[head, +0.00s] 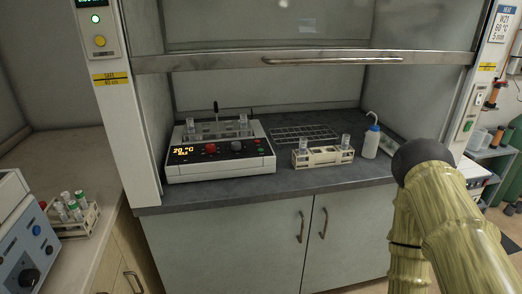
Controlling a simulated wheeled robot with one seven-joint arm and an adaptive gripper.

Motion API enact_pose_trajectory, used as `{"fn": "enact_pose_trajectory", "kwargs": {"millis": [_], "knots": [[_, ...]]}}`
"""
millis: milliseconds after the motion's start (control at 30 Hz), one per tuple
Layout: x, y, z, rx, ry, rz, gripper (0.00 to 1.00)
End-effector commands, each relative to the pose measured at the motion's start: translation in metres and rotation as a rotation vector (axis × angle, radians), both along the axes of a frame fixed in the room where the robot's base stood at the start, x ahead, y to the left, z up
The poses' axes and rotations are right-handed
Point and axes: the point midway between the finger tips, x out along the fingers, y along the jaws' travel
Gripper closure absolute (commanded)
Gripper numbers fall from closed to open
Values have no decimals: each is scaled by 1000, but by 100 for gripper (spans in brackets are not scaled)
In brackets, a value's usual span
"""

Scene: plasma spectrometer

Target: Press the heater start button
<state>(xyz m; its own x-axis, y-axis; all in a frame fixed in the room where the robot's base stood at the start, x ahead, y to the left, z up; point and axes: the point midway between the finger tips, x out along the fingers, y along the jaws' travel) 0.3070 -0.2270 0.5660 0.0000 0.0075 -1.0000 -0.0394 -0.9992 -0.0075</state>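The heater (222,150) is a white box on the dark worktop inside the fume hood. Its orange display (187,151) reads about 20 °C. A red knob (210,148) and a black knob (236,146) sit on its front panel. Small coloured buttons (258,142) show at the panel's right end; they are too small for me to read which is the start button. Clear tubes stand in the heater's top. My arm reaches in from the lower right, well apart from the heater. My gripper's fingers do not show.
A rack with tubes (323,157), a wire rack (304,133) and a wash bottle (371,142) stand right of the heater. The raised sash bar (300,61) crosses above. A heat sign (504,23) hangs at the top right. The worktop's front strip is clear.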

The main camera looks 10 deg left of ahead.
Motion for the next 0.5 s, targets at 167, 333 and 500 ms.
{"fn": "enact_pose_trajectory", "kwargs": {"millis": [167, 333, 500], "knots": [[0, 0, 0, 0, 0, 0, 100], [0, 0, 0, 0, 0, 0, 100], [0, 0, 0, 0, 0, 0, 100]]}}
